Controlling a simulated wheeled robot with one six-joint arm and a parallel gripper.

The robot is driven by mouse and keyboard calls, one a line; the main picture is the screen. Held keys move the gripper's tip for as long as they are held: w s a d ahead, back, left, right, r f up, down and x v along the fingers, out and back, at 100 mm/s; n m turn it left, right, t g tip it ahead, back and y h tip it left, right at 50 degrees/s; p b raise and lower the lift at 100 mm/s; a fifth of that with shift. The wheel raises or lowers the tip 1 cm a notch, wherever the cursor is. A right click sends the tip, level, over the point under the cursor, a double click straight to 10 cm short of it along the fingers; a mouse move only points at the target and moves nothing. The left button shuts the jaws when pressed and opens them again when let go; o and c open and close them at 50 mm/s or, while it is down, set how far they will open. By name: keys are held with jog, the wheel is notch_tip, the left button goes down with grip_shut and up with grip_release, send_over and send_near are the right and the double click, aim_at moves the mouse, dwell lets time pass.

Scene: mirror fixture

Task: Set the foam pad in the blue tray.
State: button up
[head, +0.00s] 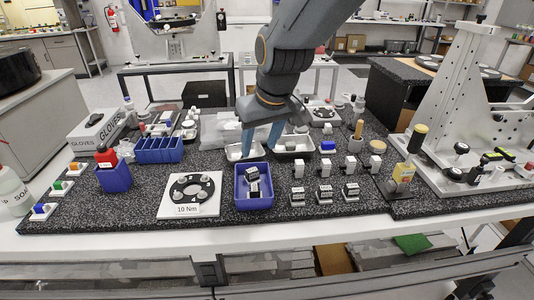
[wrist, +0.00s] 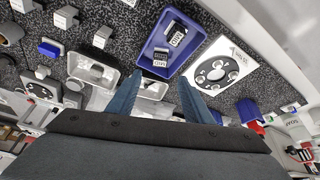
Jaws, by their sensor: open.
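The blue tray (head: 241,203) stands on the speckled bench mat, just in front of and below my gripper. In the wrist view, the blue tray (wrist: 184,52) holds two small dark blocks with white labelled faces (wrist: 174,33). The fingers also show in the wrist view (wrist: 160,80). I cannot tell for certain which item is the foam pad. A flat green piece (head: 412,243) lies below the bench's front edge, and a small blue block (head: 327,147) sits right of my gripper.
Metal trays (head: 293,145) stand beside and behind my gripper. A white plate with a black ring (head: 191,194) lies left of the tray. Several small labelled blocks (head: 324,193) stand to its right. A tall white fixture (head: 462,100) fills the right side.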

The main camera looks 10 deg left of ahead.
jog(key=s+d+f+m+h, duration=0.1)
jog(key=s+d+f+m, duration=0.1)
jog(key=d, duration=0.7)
jog(key=s+d+f+m+g+h, duration=0.1)
jog(key=s+d+f, duration=0.3)
jog(key=d, duration=0.6)
jog(key=s+d+f+m+g, duration=0.1)
jog(key=s+d+f+m, duration=0.2)
jog(key=d, duration=0.7)
jog(key=s+m, duration=0.1)
jog(key=s, duration=0.1)
jog(key=shift+s+d+f+h, duration=0.15)
jog(key=shift+s+f+h, duration=0.15)
jog(key=shift+h, duration=0.1)
jog(key=shift+f+b, duration=0.35)
jog(key=shift+b, duration=0.05)
